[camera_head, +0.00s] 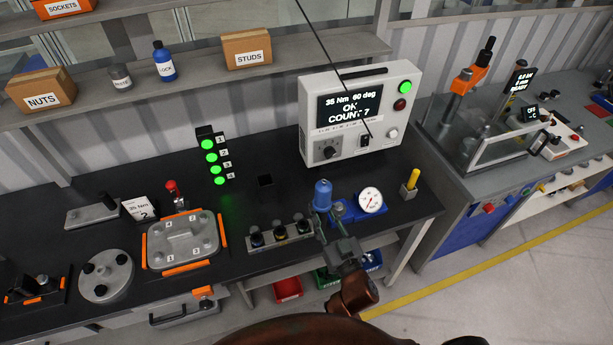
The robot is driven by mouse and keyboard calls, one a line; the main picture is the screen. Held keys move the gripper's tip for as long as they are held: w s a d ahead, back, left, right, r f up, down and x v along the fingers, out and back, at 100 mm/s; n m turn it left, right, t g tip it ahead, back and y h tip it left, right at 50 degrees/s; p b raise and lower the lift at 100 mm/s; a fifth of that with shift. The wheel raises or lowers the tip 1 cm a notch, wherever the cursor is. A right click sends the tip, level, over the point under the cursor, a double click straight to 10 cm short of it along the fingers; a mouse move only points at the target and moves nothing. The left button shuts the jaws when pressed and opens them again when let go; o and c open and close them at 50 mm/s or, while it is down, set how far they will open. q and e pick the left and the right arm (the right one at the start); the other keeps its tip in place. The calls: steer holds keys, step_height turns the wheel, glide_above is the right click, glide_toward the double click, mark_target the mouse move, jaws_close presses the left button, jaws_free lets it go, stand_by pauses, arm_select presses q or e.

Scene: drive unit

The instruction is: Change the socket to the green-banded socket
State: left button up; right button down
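The socket rack (268,245) is a low grey block near the bench's front edge. It holds several dark sockets; the middle one (279,231) looks yellowish at its band. I cannot make out a green band. A tool with a blue rounded top (322,192) stands upright just right of the rack. My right gripper (327,236) reaches up from the bottom and appears shut on the tool's lower body. The tool's lower end and any socket on it are hidden. My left gripper is not in view.
A controller (350,145) reads "35 Nm 60 deg OK COUNT 7". A dial gauge on a blue base (370,200) stands close right of the tool. A grey cover with orange clamps (184,240) lies left.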

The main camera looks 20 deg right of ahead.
arm_select(q)
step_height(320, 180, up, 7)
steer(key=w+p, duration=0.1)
steer(key=p, duration=0.5)
arm_select(e)
steer(key=w+a+r+n+y, duration=0.2)
steer(key=w+a+r+y, duration=0.15)
steer(key=w, duration=0.45)
arm_select(q)
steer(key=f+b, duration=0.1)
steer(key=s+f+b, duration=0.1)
steer(key=b, duration=0.1)
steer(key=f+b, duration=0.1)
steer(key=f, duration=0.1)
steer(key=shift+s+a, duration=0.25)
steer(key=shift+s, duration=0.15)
arm_select(e)
step_height(320, 180, down, 3)
steer(key=shift+s+f+g+y, duration=0.1)
steer(key=shift+g+y, duration=0.15)
steer(key=shift+g, duration=0.15)
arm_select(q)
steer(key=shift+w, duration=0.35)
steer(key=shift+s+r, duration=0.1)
arm_select(e)
steer(key=shift+f, duration=1)
